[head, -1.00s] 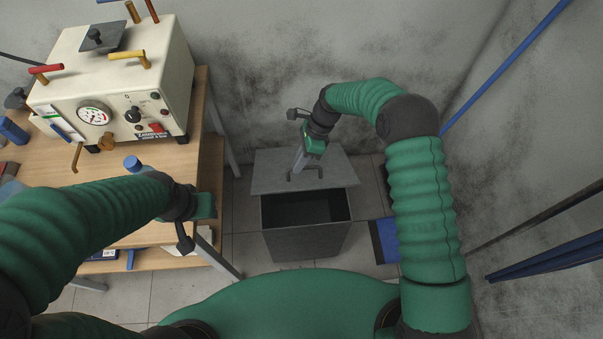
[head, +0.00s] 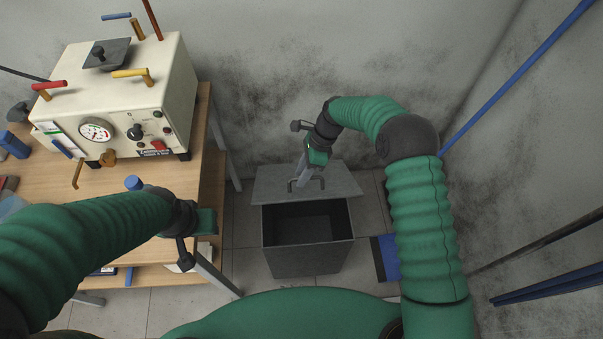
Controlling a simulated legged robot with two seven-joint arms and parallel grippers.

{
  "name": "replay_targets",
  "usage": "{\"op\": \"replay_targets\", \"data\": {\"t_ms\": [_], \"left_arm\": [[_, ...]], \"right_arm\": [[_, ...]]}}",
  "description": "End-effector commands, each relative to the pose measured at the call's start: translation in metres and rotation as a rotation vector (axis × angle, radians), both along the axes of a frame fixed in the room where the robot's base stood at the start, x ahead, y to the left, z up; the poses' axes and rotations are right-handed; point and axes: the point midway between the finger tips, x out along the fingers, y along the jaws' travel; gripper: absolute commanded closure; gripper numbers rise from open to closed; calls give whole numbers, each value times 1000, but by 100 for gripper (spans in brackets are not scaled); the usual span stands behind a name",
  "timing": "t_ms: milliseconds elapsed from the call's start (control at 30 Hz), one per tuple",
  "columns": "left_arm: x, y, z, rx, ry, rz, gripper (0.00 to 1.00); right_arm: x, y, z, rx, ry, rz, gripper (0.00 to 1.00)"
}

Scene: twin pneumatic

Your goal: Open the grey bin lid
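The grey bin (head: 307,261) stands on the floor in the middle of the head view. Its grey lid (head: 340,182) is raised and leans back toward the wall, and the dark inside shows. A dark bar handle (head: 322,182) is on the lid. My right gripper (head: 303,178) reaches down from above, its grey fingers overlapping the left part of the handle. I cannot tell whether they are closed around it. My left gripper (head: 207,222) is by the bench edge, away from the bin. Its fingers are not clearly visible.
A wooden bench (head: 100,178) on the left carries a cream machine (head: 125,105) with a gauge and coloured handles. A blue flat object (head: 387,258) lies on the floor right of the bin. Walls close the back and right. Blue and dark poles lean at right.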

Motion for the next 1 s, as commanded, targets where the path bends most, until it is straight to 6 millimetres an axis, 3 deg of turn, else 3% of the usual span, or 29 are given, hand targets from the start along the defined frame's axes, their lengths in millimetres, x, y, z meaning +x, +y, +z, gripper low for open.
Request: {"op": "replay_targets", "data": {"t_ms": [233,367,800,1000], "left_arm": [[0,0,1,0,0,0,64],[0,0,1,0,0,0,64],[0,0,6,0,0,0,64],[0,0,8,0,0,0,64]], "right_arm": [[0,0,2,1,2,1,67],[3,-4,13,2,-1,-1,67],[25,-51,122,1,-3,-1,67],[30,-63,150,1,-1,-1,67]]}}
